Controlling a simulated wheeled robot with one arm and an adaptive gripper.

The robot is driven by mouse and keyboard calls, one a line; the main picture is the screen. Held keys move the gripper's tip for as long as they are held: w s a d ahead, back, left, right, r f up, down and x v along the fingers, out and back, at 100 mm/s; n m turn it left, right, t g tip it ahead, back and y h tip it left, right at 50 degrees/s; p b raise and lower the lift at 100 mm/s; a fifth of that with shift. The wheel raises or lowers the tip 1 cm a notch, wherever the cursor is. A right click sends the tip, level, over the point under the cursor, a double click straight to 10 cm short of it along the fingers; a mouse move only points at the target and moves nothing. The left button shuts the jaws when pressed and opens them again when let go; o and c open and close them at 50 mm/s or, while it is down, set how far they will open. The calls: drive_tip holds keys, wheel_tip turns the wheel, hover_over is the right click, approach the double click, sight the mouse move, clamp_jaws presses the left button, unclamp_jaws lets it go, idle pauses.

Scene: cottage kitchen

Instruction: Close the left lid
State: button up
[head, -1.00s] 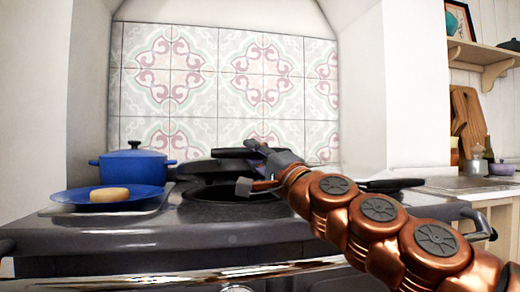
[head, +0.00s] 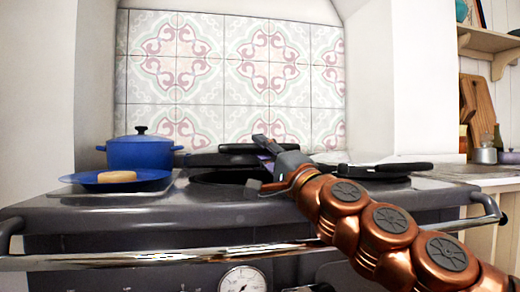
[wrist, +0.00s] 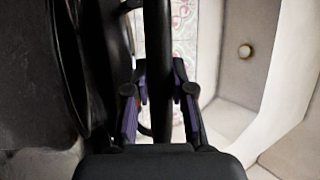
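The black left lid (head: 210,160) shows low and nearly edge-on at the back of the dark stove top, behind a dark round hotplate (head: 228,177). My gripper (head: 264,158) is at the right side of this lid. In the wrist view, my gripper (wrist: 160,88) has its two purple-padded fingers apart, with a dark bar (wrist: 157,45) passing between them. I cannot tell whether the bar is the lid's edge or its handle, or whether the pads touch it. My arm hides part of the stove on the right.
A blue pot (head: 140,153) and a blue plate (head: 85,179) with a tan round item (head: 117,176) stand at left. Another black lid (head: 390,168) is on the right. A metal rail (head: 150,260) runs along the stove front. The tiled wall (head: 230,75) is close behind.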

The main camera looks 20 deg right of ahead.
drive_tip(key=shift+o, duration=0.9)
drive_tip(key=shift+w+d+f, duration=0.1)
drive_tip(key=shift+w, duration=0.05)
drive_tip(key=o, duration=0.3)
drive_tip(key=shift+r, duration=5.15)
drive_tip(key=shift+s, duration=0.2)
